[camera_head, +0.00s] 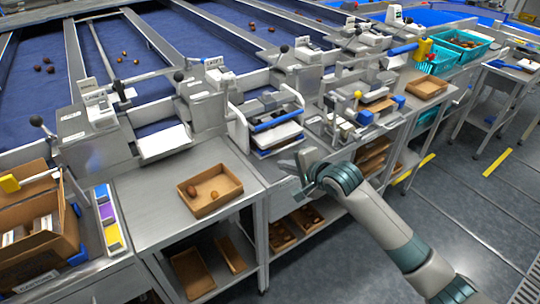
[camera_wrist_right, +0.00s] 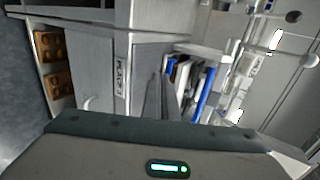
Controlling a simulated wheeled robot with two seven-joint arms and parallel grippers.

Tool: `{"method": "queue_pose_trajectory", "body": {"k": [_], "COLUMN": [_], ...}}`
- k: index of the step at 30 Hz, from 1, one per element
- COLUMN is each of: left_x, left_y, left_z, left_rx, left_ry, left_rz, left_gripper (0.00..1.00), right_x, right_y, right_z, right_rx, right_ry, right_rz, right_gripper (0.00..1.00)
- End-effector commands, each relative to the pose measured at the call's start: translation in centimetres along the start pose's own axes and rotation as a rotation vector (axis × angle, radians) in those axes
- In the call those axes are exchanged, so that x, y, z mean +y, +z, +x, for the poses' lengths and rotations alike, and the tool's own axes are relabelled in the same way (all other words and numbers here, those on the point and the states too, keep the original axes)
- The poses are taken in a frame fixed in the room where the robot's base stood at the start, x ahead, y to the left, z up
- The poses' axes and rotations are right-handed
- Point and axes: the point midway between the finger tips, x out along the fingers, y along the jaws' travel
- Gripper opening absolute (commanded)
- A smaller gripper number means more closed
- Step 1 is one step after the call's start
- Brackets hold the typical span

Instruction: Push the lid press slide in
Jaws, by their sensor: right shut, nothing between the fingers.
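What I take to be the lid press (camera_head: 350,122) stands on the bench right of centre in the head view, with blue and yellow parts and a tan box at it. I cannot tell which part is its slide or how far in it sits. My right gripper (camera_head: 303,172) is shut and empty at the front edge of the bench, left of and nearer than this device. In the wrist view the shut fingers (camera_wrist_right: 163,98) point toward a rack of blue and white sheets. My left gripper is not in view.
The rack of trays (camera_head: 240,128) stands just behind my gripper. A grey drawer front with a label (camera_wrist_right: 122,75) is beside the fingers. An open cardboard box (camera_head: 187,205) with dates is on the left bench. Grey floor (camera_head: 335,262) lies clear in front.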

Motion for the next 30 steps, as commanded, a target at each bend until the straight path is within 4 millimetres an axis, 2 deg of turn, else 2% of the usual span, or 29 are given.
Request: {"method": "queue_pose_trajectory", "body": {"k": [9,17,24,30], "left_x": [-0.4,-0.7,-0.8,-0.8], "left_y": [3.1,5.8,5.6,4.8], "left_z": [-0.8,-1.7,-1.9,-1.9], "left_rx": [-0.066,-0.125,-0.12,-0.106], "left_ry": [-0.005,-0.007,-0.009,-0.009], "left_rz": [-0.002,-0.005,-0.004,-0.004], "left_gripper": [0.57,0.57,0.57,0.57], "right_x": [-0.2,-1.5,-2.0,-2.0], "right_y": [0.0,0.0,0.0,0.1], "right_z": [4.7,7.3,8.4,8.5], "right_rx": [0.0,0.0,0.0,-0.001], "right_ry": [0.001,0.001,0.0,0.0], "right_rz": [0.001,0.0,0.001,0.001], "right_gripper": [0.0,0.0,0.0,0.0]}}
